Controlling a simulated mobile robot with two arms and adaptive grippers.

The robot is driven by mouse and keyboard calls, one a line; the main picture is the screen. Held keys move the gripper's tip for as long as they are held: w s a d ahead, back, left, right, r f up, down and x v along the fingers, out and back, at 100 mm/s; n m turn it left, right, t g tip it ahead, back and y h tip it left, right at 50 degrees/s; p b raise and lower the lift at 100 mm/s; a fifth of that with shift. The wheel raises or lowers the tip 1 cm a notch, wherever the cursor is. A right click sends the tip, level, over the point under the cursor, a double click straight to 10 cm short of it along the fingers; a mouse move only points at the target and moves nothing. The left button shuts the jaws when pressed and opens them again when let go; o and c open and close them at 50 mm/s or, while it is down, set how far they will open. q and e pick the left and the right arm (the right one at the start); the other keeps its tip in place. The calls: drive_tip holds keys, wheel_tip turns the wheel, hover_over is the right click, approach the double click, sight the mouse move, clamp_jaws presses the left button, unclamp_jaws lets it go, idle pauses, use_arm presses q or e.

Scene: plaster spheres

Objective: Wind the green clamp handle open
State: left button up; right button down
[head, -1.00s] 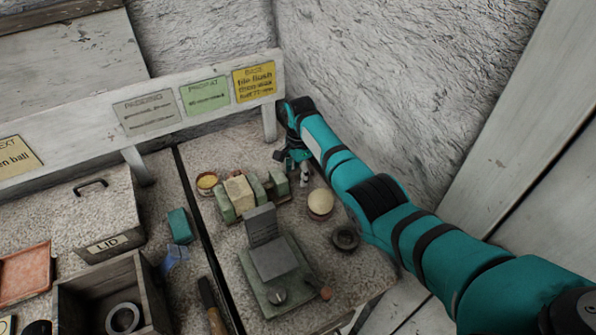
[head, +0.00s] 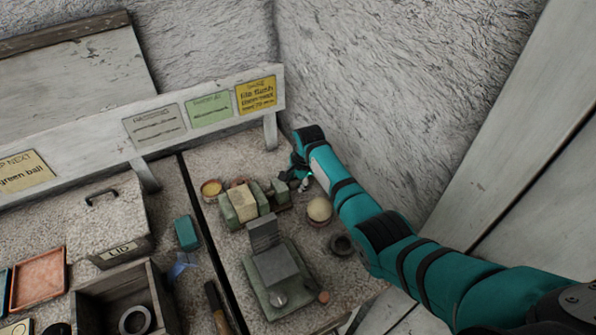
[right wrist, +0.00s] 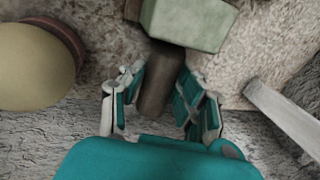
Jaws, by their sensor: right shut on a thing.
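The green clamp (head: 264,199) stands at the back of the right-hand bench, with a cream block (head: 241,203) between its green jaws. My right gripper (head: 302,181) is at the clamp's right end, near the wall. In the right wrist view, my right gripper (right wrist: 160,90) has its fingers on both sides of a brown cylindrical handle (right wrist: 157,85) and is shut on it. The handle meets the clamp's green end block (right wrist: 190,22). In the head view, the gripper mostly hides the handle. My left gripper is not in view.
A pale ball (head: 318,208) sits in a holder just right of the clamp, close to my right gripper. A dark ring (head: 342,244) and a grey block on a green base (head: 276,268) stand nearer. A rough wall (head: 370,80) rises behind.

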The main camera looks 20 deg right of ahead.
drive_tip(key=shift+s+t+p, duration=0.25)
drive_tip(key=shift+t+p, duration=0.8)
drive_tip(key=shift+t, duration=0.15)
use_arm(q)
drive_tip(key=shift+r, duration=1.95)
use_arm(e)
drive_tip(key=shift+f+t+y, duration=0.15)
drive_tip(key=shift+t+y, duration=0.25)
drive_tip(key=shift+t, duration=0.5)
use_arm(q)
drive_tip(key=shift+p, duration=0.3)
use_arm(e)
drive_tip(key=c, duration=0.9)
unclamp_jaws()
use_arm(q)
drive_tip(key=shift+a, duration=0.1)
use_arm(e)
drive_tip(key=v, duration=1.2)
drive_tip(key=shift+s+f, duration=0.15)
drive_tip(key=shift+s, duration=0.1)
